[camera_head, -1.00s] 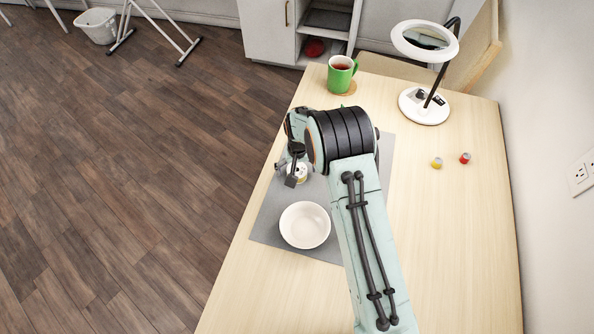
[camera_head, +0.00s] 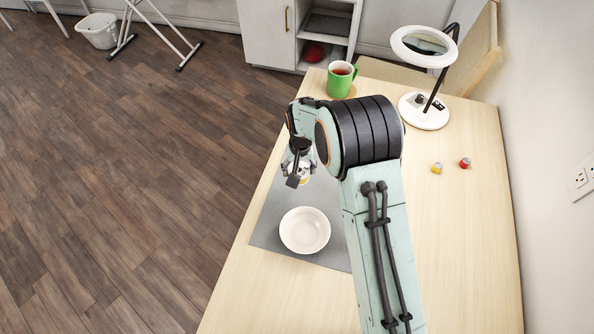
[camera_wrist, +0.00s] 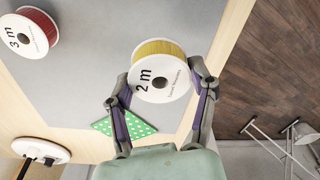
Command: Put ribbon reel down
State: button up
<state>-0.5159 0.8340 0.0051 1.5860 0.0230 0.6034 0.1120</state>
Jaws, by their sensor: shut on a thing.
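A ribbon reel (camera_wrist: 160,70) with yellow ribbon and a white face marked "2 m" sits between the fingers of my gripper (camera_wrist: 161,80) in the wrist view. The gripper is shut on its sides. In the head view my gripper (camera_head: 299,163) is over the left part of the grey mat (camera_head: 267,228), with a small part of the reel showing below it. I cannot tell whether the reel touches the mat. A second reel (camera_wrist: 30,33), red and marked "3 m", lies at the upper left of the wrist view; my arm hides it in the head view.
A white bowl (camera_head: 305,230) stands on the mat in front of the gripper. A green dotted piece (camera_wrist: 124,124) lies near the reel. A green mug (camera_head: 341,80), a white lamp (camera_head: 423,112) and two small spools (camera_head: 451,166) stand farther back or right. The table's left edge is close.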

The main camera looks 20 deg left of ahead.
jog(key=s+d+r, duration=0.6)
jog(key=s+r, duration=0.1)
jog(key=s, duration=0.3)
jog(key=d+m+h, duration=0.2)
jog(key=d+m, duration=1.5)
jog(key=d, duration=1)
send_over(451, 218)
jog(key=s, duration=0.1)
jog(key=shift+g, duration=0.3)
jog(key=f, duration=0.8)
jog(key=shift+s+a+f, duration=0.1)
jog(key=shift+s+a, duration=0.05)
jog(key=shift+a, duration=0.25)
jog(key=shift+w+d+f, duration=0.1)
jog(key=shift+w+f, duration=0.15)
jog(key=shift+w+d+f, duration=0.1)
jog(key=shift+w+f, duration=0.05)
jog(key=shift+f, duration=0.8)
jog(key=shift+w+f, duration=0.15)
jog(key=shift+f, duration=0.8)
